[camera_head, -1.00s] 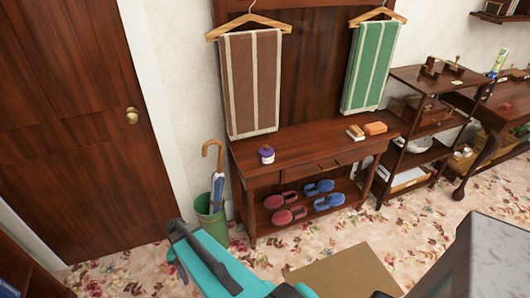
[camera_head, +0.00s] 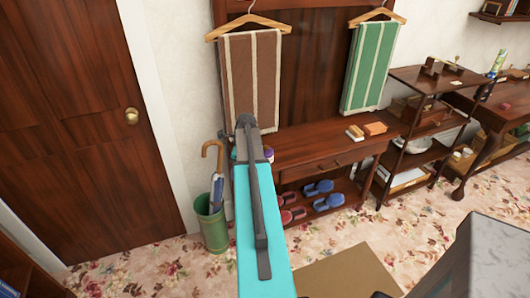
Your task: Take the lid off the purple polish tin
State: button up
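The purple polish tin (camera_head: 269,154) stands on the top of the dark wooden hall stand (camera_head: 310,148), near its left end. Only a sliver of its right side shows, just right of my teal and dark grey arm. The rest of the tin is hidden behind the arm, and I cannot tell from this sliver how its lid sits. My arm reaches up in front of the stand's left part. My gripper cannot be made out; the arm links cover that area.
Brushes or blocks (camera_head: 375,128) lie to the right on the stand top. Slippers (camera_head: 318,188) sit on its lower shelf. A brown striped towel (camera_head: 252,75) and a green one (camera_head: 366,65) hang above. A green umbrella bin (camera_head: 212,228) stands left. The middle of the stand top is clear.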

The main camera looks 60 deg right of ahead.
jog(key=s+d+r+m+t+h, duration=0.1)
jog(key=s+d+r+m, duration=0.3)
jog(key=d+r, duration=0.3)
jog(key=s+d+r+m+h, duration=0.1)
jog(key=s+d+r+m, duration=0.3)
jog(key=d+r, duration=0.4)
jog(key=shift+s+d+r+t, duration=0.25)
jog(key=shift+s+d+t, duration=0.15)
jog(key=shift+s+d, duration=0.4)
jog(key=shift+w, duration=0.1)
jog(key=p, duration=0.2)
send_over(266, 149)
jog(key=s, duration=0.2)
jog(key=shift+w+d+f, duration=0.1)
jog(key=shift+d+f, duration=0.05)
jog(key=shift+f, duration=1.9)
jog(key=shift+w+d+f, duration=0.1)
jog(key=shift+f, duration=1.9)
